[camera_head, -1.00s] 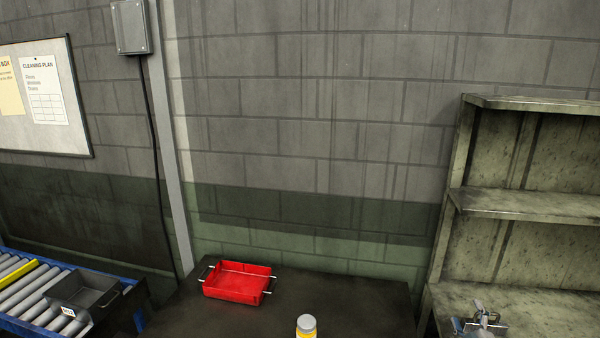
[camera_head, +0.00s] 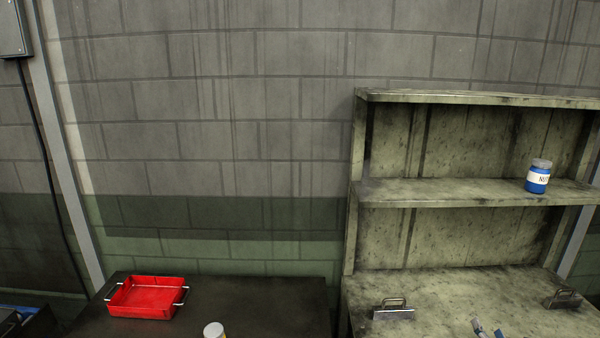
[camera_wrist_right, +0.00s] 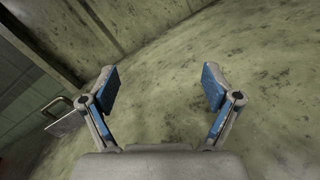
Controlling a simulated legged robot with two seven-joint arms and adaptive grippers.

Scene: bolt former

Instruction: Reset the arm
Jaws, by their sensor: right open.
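My right gripper (camera_head: 487,328) shows at the bottom edge of the head view, in front of the worn shelf unit's lower surface. In the right wrist view my right gripper (camera_wrist_right: 160,92) has its two blue-padded fingers spread wide, with nothing between them. Behind the fingers is a bare, stained greenish surface. My left gripper is in neither view.
The shelf unit (camera_head: 460,193) stands at right, with a blue labelled jar (camera_head: 538,177) on its middle shelf. Metal handled pieces (camera_head: 394,310) and (camera_head: 563,299) sit on its lower surface. A red tray (camera_head: 146,299) and a grey-lidded container (camera_head: 214,330) stand on the dark table (camera_head: 265,300).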

